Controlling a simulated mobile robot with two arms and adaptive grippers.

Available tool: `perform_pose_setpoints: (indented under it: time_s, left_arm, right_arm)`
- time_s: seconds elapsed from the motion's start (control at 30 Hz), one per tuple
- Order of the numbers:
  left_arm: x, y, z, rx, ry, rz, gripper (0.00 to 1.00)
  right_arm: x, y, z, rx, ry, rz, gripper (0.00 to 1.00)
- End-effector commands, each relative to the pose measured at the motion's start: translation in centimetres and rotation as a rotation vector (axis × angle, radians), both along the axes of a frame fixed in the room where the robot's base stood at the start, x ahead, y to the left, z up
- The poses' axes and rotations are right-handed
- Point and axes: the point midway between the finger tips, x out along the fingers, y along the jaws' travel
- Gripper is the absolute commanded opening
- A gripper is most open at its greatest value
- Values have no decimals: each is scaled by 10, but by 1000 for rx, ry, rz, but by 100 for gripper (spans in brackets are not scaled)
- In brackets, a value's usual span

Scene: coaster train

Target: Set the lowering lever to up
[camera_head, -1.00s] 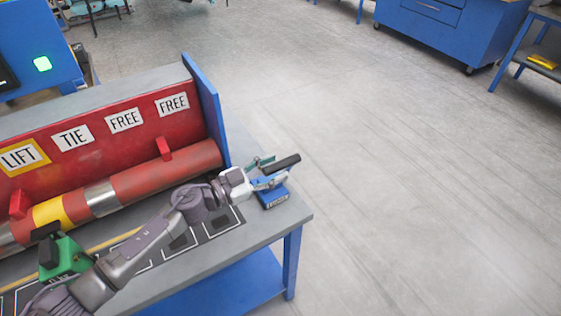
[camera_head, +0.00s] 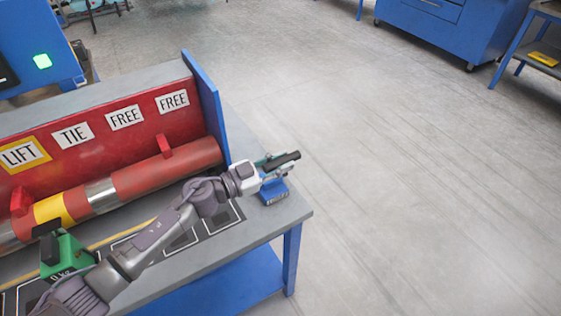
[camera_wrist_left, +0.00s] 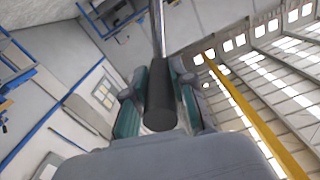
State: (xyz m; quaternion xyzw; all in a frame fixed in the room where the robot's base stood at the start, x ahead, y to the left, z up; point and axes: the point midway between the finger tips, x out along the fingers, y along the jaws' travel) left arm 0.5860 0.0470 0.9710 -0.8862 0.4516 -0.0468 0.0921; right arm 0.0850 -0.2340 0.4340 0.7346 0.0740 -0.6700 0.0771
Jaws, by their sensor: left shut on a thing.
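The lowering lever stands at the right corner of the bench. Its blue base (camera_head: 273,195) carries lettering too small to read. Its black handle (camera_head: 287,158) sticks out to the right above the base. My left gripper (camera_head: 272,167) reaches it from the left and is shut on the black handle. The left wrist view shows the handle (camera_wrist_left: 159,105) between my teal finger pads, with a thin grey rod (camera_wrist_left: 158,30) running on beyond it. My right gripper is not in view.
A red cylinder (camera_head: 165,170) with yellow and grey bands lies along the bench (camera_head: 270,228), before a red panel with LIFT, TIE and FREE signs (camera_head: 125,118). A green device (camera_head: 68,255) stands by my arm. A blue end plate (camera_head: 208,105) rises behind the lever. Open floor lies right.

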Motion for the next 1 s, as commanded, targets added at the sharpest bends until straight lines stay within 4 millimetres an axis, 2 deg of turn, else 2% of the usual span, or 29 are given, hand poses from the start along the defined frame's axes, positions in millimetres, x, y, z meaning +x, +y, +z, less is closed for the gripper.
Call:
perform_pose_setpoints:
  time_s: [0.27, 0.47, 0.7, 1.0]
  left_arm:
    - [2, 2, 2, -10, 15, 1, 0]
    - [11, 8, 9, -56, 79, 2, 0]
    - [30, 22, 16, -155, 217, 4, 0]
    - [54, 39, 15, -280, 385, 4, 0]
  right_arm:
    - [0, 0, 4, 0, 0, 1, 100]
    - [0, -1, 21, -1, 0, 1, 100]
    - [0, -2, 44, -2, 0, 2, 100]
    - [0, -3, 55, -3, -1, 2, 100]
